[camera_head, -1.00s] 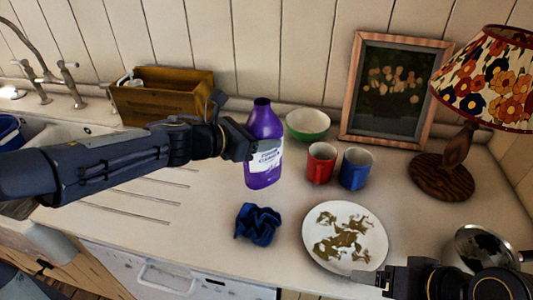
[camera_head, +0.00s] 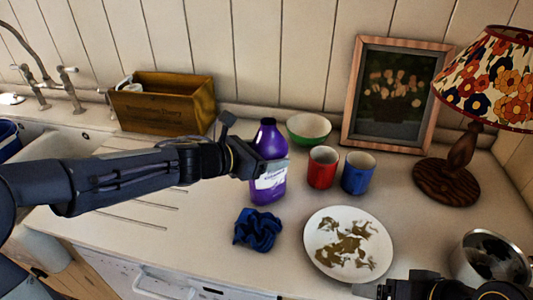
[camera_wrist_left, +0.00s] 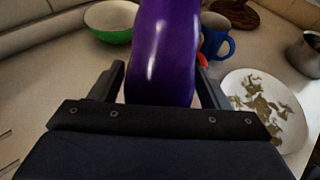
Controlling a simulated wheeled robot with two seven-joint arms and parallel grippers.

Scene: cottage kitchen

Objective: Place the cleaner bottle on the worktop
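The cleaner bottle (camera_head: 267,187) is purple with a white label and a dark cap. It is upright over the worktop (camera_head: 205,240), beside the bunched blue cloth; I cannot tell whether its base touches. My left gripper (camera_head: 266,168) reaches it from the left, one finger showing across its front. In the left wrist view the bottle (camera_wrist_left: 163,55) fills the space between the fingers, which look shut on it; its cap and base are cut off. My right gripper (camera_head: 366,289) is at the bottom right edge, mostly cut off, apart from the bottle.
A red mug (camera_head: 321,168), blue mug (camera_head: 358,173) and green bowl (camera_head: 308,128) stand right of the bottle. The blue cloth (camera_head: 258,230) and a stained plate (camera_head: 347,245) lie in front. A pan (camera_head: 490,258), lamp (camera_head: 459,160), picture frame (camera_head: 397,95) and wooden box (camera_head: 163,104) stand around. Bare worktop lies left.

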